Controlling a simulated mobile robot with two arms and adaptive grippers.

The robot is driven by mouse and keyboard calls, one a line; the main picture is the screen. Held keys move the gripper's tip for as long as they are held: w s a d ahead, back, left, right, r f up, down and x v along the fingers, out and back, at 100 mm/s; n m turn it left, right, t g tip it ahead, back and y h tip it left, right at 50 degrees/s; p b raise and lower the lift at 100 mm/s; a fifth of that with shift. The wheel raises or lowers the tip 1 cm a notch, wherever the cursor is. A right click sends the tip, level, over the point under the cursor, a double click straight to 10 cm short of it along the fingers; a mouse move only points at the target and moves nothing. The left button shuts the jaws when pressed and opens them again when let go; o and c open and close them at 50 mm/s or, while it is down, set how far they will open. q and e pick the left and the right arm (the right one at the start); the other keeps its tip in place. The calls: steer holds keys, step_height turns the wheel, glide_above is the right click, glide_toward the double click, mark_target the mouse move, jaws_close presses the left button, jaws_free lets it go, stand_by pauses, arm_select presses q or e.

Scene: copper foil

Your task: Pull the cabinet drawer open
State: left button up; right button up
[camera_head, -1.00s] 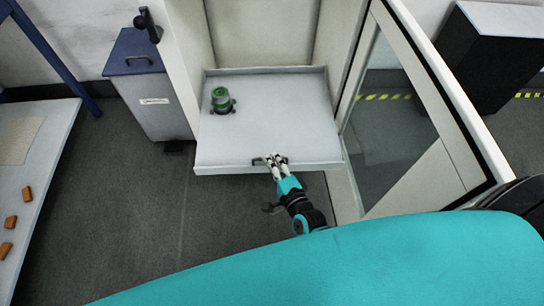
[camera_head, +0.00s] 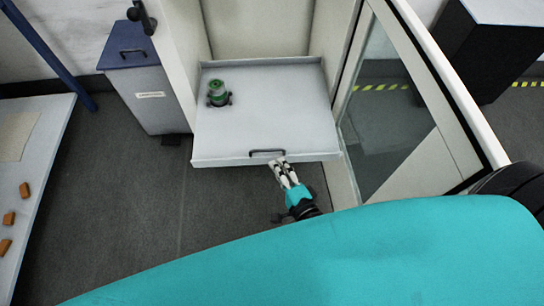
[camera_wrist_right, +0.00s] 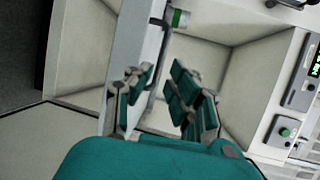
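The cabinet drawer (camera_head: 262,115) is a pale grey tray that stands pulled out from the white cabinet. Its dark bar handle (camera_head: 267,153) is on the front edge. A green and dark device (camera_head: 218,93) stands upright inside the drawer at the left. My right gripper (camera_head: 282,167) is just in front of the handle, towards me, with its fingers apart and nothing seen held. In the right wrist view its two fingers (camera_wrist_right: 160,95) are spread, with the drawer front and handle beyond them. My left gripper is not in view.
The open glass cabinet door (camera_head: 395,110) stands to the right of the drawer. A grey bin with a blue lid (camera_head: 138,55) stands to the left. A table (camera_head: 52,150) with several orange blocks is at the far left. The floor before the drawer is clear.

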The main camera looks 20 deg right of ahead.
steer(key=v, duration=0.5)
steer(key=shift+s+r, duration=0.1)
steer(key=shift+s, duration=0.3)
